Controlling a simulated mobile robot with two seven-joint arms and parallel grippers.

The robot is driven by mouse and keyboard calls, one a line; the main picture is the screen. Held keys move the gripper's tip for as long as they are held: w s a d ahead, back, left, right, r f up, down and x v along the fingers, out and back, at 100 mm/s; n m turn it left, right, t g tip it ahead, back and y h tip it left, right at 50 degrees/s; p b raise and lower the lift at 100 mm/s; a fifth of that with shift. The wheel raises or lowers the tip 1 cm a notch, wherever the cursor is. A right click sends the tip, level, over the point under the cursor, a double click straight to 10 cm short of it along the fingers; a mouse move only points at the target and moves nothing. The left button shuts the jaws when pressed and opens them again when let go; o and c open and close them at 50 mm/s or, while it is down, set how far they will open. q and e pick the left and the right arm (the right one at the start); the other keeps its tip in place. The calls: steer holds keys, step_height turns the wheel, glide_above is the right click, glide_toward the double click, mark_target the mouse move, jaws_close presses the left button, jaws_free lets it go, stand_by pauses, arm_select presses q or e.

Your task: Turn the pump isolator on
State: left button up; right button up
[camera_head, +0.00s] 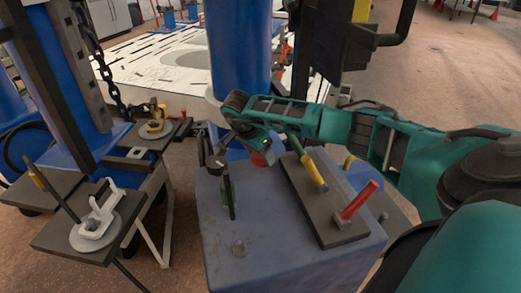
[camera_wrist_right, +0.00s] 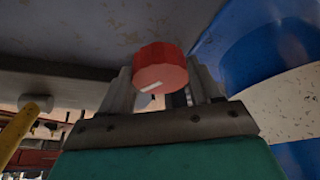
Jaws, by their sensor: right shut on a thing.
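A round red knob (camera_wrist_right: 160,66) with a short white mark on its lower left face fills the middle of the right wrist view. It shows as a small red spot (camera_head: 262,158) at the back of the blue-grey bench box in the head view, partly hidden by my gripper. My right gripper (camera_wrist_right: 163,84) has a finger on each side of the knob and is shut on it. In the head view my right gripper (camera_head: 250,140) reaches in from the right over the box's far edge. No label is readable, so I cannot tell which control is the pump isolator. My left gripper is not in view.
A dark plate (camera_head: 313,213) on the box carries a yellow-handled lever (camera_head: 314,172) and a red-handled lever (camera_head: 357,200), close below my right arm. A dark upright lever (camera_head: 229,192) stands left of the knob. A blue column (camera_head: 238,50) rises behind.

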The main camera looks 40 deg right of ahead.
steer(key=m+g, duration=0.1)
steer(key=m, duration=0.2)
steer(key=shift+w+r, duration=0.1)
steer(key=shift+w, duration=0.05)
steer(key=m+g, duration=0.1)
steer(key=m, duration=0.1)
steer(key=m+y, duration=0.1)
steer(key=m, duration=0.1)
steer(key=shift+w+d+g, duration=0.1)
steer(key=shift+w+g, duration=0.05)
steer(key=shift+g, duration=0.25)
steer(key=m+g+b, duration=0.1)
steer(key=m, duration=0.2)
steer(key=shift+m+y, duration=0.3)
arm_select(q)
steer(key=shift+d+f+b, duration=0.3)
steer(key=shift+b, duration=0.15)
arm_select(e)
steer(key=shift+d+m, duration=0.1)
steer(key=shift+m, duration=0.4)
steer(key=o, duration=0.8)
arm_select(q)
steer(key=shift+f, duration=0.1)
